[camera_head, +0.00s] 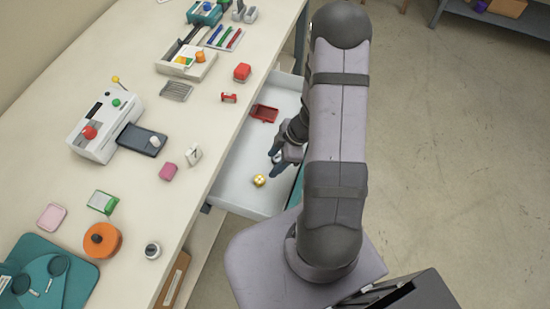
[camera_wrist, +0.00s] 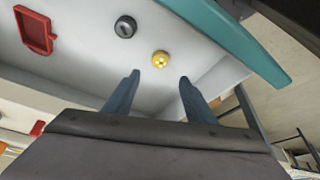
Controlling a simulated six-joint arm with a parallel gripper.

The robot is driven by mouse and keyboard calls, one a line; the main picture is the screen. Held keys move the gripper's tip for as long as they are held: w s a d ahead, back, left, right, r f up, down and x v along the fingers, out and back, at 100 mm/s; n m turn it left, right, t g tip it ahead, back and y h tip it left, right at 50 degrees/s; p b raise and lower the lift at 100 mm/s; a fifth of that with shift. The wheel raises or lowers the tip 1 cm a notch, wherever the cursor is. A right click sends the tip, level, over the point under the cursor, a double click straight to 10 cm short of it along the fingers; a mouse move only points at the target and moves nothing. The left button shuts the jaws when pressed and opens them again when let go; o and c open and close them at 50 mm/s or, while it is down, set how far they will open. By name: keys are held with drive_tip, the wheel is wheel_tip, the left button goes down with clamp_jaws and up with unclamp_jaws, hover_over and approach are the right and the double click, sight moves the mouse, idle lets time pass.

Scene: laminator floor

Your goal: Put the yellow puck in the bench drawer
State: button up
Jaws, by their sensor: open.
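The yellow puck (camera_head: 259,180) lies inside the open bench drawer (camera_head: 240,160), on its white floor near the front right. It has paler spots on top and also shows in the wrist view (camera_wrist: 160,59). My gripper (camera_head: 272,163) is over the drawer, just beyond the puck in the head view. In the wrist view my gripper (camera_wrist: 158,77) has its two blue fingers apart with nothing between them. The puck shows just past the fingertips, clear of both. The drawer's teal front (camera_wrist: 235,45) is partly hidden by my arm in the head view.
A red tray (camera_head: 264,113) and a dark round piece (camera_wrist: 125,27) also lie in the drawer. The bench top (camera_head: 190,215) holds a white machine (camera_head: 104,125), an orange round container (camera_head: 102,240) and several small items. The drawer floor left of the puck is bare.

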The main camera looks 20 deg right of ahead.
drive_tip(key=w+d+r+m+t+h, duration=0.1)
drive_tip(key=w+d+r+m+h, duration=0.2)
drive_tip(key=r, duration=0.3)
drive_tip(key=w+d+r+m+t+h, duration=0.1)
drive_tip(key=w+d+r+m+h, duration=0.15)
drive_tip(key=r, duration=0.35)
drive_tip(key=s+a+r+m+g, duration=0.2)
drive_tip(key=s+a+r+m, duration=0.1)
drive_tip(key=s, duration=0.4)
drive_tip(key=s+a+r+m+g+y, duration=0.1)
drive_tip(key=s+a+r+m, duration=0.2)
drive_tip(key=s+a+m, duration=0.2)
drive_tip(key=s+a, duration=0.3)
drive_tip(key=shift+s+a+r+g, duration=0.25)
drive_tip(key=shift+r+g, duration=0.05)
drive_tip(key=shift+g, duration=0.1)
drive_tip(key=shift+o, duration=0.3)
